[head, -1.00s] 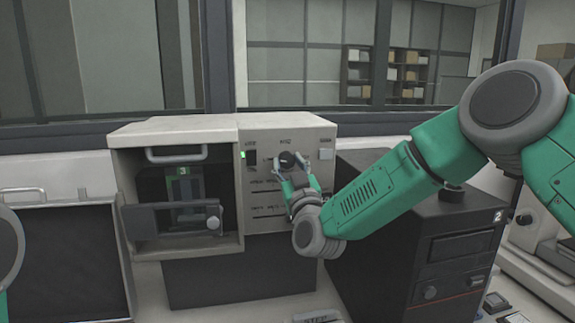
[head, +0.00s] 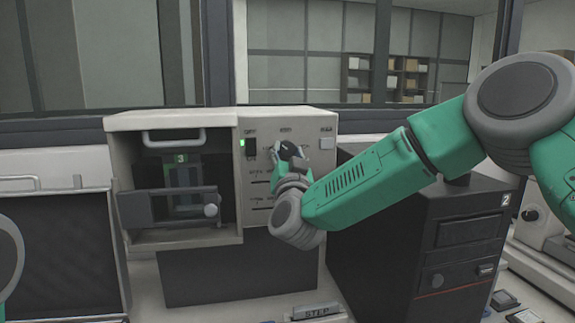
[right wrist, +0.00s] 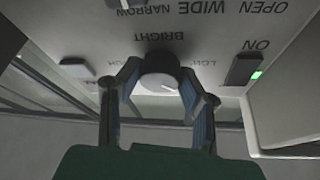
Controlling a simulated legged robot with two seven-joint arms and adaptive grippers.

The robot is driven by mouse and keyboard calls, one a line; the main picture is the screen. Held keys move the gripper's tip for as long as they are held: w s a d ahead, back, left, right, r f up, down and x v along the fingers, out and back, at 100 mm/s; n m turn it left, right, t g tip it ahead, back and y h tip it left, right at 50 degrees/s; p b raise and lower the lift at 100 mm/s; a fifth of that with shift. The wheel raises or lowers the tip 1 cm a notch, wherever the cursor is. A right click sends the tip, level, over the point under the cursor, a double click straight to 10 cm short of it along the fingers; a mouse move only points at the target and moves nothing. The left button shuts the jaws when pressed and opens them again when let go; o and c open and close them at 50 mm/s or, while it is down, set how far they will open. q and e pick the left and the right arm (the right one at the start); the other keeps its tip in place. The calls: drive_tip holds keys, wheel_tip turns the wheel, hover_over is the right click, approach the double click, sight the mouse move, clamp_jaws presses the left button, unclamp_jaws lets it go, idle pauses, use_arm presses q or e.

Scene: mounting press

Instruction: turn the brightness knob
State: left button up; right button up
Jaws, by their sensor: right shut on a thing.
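In the head view my right gripper (head: 290,160) is up against the panel and covers most of the knob. My left gripper is out of view.
A lit ON/OFF switch (head: 251,147) is left of the knob, and a light square button (head: 327,143) is right of it. The open chamber with a handle (head: 174,137) stands at the left. A dark unit marked 2 (head: 400,230) stands below my right arm.

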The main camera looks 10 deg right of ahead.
drive_tip(key=m+h+b, duration=0.1)
drive_tip(key=m, duration=0.2)
drive_tip(key=m+g+h+b, duration=0.1)
drive_tip(key=m, duration=0.2)
drive_tip(key=shift+a+f+h+b, duration=0.1)
drive_tip(key=shift+f+h+b, duration=0.05)
drive_tip(key=shift+h+b, duration=0.2)
drive_tip(key=m+g+b, duration=0.1)
drive_tip(key=m, duration=0.2)
drive_tip(key=m+g+h, duration=0.1)
drive_tip(key=m, duration=0.2)
drive_tip(key=shift+a+m+g+h+b, duration=0.1)
drive_tip(key=shift+m+g+h+b, duration=0.15)
drive_tip(key=shift+m+g+b, duration=0.15)
drive_tip(key=o, duration=0.9)
drive_tip(key=shift+o, duration=1.1)
drive_tip(key=shift+r, duration=0.2)
drive_tip(key=shift+s, duration=0.2)
drive_tip(key=v, duration=1.1)
drive_tip(key=shift+s+a+f, duration=0.2)
drive_tip(key=shift+f, duration=0.05)
